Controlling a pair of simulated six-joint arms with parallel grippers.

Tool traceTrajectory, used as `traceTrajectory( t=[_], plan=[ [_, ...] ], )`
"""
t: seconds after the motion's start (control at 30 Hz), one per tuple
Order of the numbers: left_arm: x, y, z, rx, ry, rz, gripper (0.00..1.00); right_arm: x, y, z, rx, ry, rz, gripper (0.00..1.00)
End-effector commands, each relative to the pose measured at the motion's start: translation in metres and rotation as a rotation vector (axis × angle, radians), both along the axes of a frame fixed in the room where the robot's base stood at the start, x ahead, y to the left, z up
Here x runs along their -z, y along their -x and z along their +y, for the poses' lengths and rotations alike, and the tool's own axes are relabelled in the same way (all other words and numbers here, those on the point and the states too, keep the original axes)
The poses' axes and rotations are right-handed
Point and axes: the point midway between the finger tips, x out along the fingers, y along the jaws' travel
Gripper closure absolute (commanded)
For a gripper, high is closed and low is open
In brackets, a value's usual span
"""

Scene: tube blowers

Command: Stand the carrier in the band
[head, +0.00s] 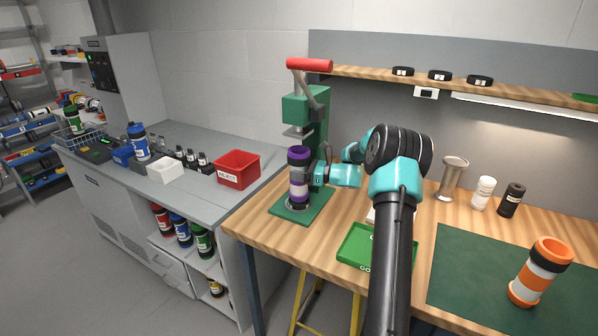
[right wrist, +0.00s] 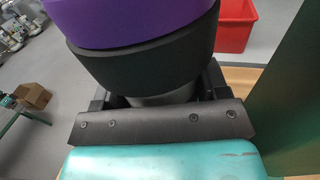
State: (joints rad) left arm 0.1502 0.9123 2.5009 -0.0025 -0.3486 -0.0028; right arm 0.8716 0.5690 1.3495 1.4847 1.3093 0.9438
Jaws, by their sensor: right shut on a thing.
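A carrier (head: 299,190) with purple ends, a black band and a grey middle is upright over the green press base (head: 312,213). My right gripper (head: 312,174) is shut on it from the right, around its middle. In the right wrist view the purple and black upper part of the carrier (right wrist: 140,60) fills the space beyond the jaws (right wrist: 152,108). The carrier's lower end is at a small grey ring on the base; I cannot tell whether it is seated or just above. My left gripper is not in view.
The green press (head: 305,109) with a red handle (head: 309,65) rises just behind the carrier. An orange and white carrier (head: 540,271) stands on the dark green mat (head: 460,277). A red bin (head: 238,169) is on the left counter.

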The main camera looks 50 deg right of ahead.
Motion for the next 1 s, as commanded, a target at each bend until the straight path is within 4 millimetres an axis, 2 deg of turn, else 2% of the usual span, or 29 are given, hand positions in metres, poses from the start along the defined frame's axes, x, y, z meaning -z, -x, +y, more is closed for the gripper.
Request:
traceTrajectory(
  t=[1.0],
  plan=[
    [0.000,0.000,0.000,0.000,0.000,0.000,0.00,0.010,0.000,0.000,0.000,0.000,0.000,0.61]
  ],
)
